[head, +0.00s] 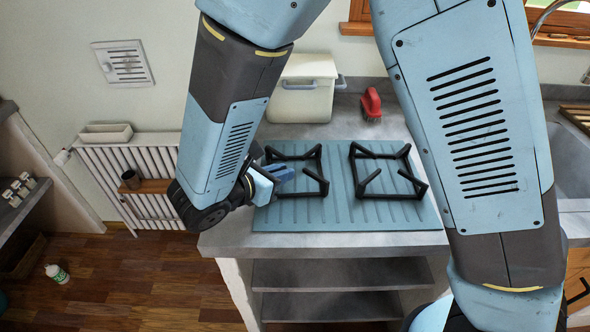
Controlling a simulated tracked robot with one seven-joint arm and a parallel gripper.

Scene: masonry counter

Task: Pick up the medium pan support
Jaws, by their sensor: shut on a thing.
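Two black pan supports sit on the blue ribbed hob top (345,215). The left one (317,177) is an open frame with inward prongs, and the right one (391,196) looks much the same. I cannot tell by size which is the medium one. My gripper (281,174) reaches in from the left and is shut on the left pan support, at its left side. The jaws hide that side of the frame. The left support looks low on the hob; I cannot tell if it is lifted clear.
A cream bin with grey handles (304,92) and a red object (371,103) stand behind the hob. The sink (568,165) is at the right, partly behind my arm. A white radiator (125,165) is on the left wall. Open shelves (335,273) lie below the counter.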

